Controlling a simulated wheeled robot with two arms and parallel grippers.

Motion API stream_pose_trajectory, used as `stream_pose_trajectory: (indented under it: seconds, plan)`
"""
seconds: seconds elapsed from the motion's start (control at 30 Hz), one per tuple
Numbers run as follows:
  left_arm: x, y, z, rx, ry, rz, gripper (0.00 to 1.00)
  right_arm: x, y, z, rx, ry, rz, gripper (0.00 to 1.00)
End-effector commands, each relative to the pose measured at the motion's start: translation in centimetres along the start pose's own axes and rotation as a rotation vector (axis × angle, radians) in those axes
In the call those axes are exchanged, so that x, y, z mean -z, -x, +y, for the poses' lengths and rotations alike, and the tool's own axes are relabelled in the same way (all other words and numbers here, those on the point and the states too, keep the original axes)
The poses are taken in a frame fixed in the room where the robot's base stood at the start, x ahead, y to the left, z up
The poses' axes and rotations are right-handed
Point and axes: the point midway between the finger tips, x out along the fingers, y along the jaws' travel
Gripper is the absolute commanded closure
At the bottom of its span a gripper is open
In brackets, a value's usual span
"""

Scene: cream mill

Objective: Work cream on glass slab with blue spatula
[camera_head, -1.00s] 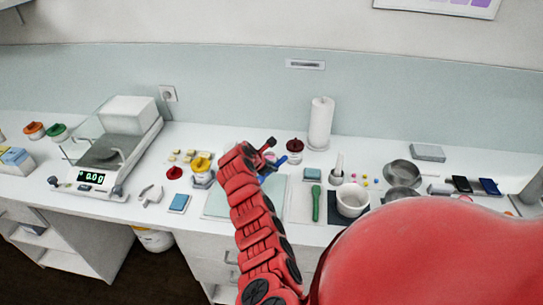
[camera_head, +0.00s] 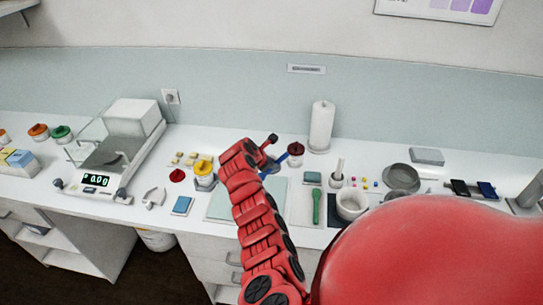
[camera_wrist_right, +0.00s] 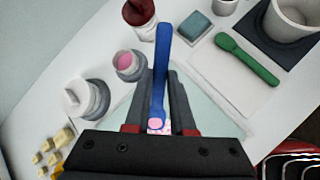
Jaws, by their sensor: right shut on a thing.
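My right gripper (camera_wrist_right: 158,110) is shut on the blue spatula (camera_wrist_right: 162,62). The spatula also shows in the head view (camera_head: 285,157), beside my right wrist. The pale glass slab (camera_head: 220,205) lies on the bench, partly covered by my right arm. In the wrist view the slab (camera_wrist_right: 205,108) is below the jaws. A pink speckled patch (camera_wrist_right: 155,124) shows between the fingers; whether it is on the slab or the spatula, I cannot tell. An open jar with pink content (camera_wrist_right: 128,63) stands left of the spatula. My left gripper is out of view.
A jar with a dark red lid (camera_wrist_right: 140,14) stands behind the spatula's far end. A green spatula (camera_wrist_right: 248,60) lies on a white mat (camera_wrist_right: 215,75) to the right. A white mortar (camera_head: 352,203) and a balance (camera_head: 108,158) flank the work area.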

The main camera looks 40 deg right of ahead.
Motion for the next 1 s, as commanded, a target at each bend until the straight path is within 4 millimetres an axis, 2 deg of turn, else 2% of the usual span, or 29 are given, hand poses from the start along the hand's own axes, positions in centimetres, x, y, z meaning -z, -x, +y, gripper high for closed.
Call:
stream_pose_trajectory:
  seconds: [0.4, 1.0]
  plan:
    - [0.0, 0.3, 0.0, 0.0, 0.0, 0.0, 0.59, 0.4, -0.2, -0.1, 0.0, 0.0, -0.001, 1.0]
    - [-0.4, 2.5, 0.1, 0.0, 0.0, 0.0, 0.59, 4.5, -1.9, -0.9, -0.001, 0.002, -0.005, 1.0]
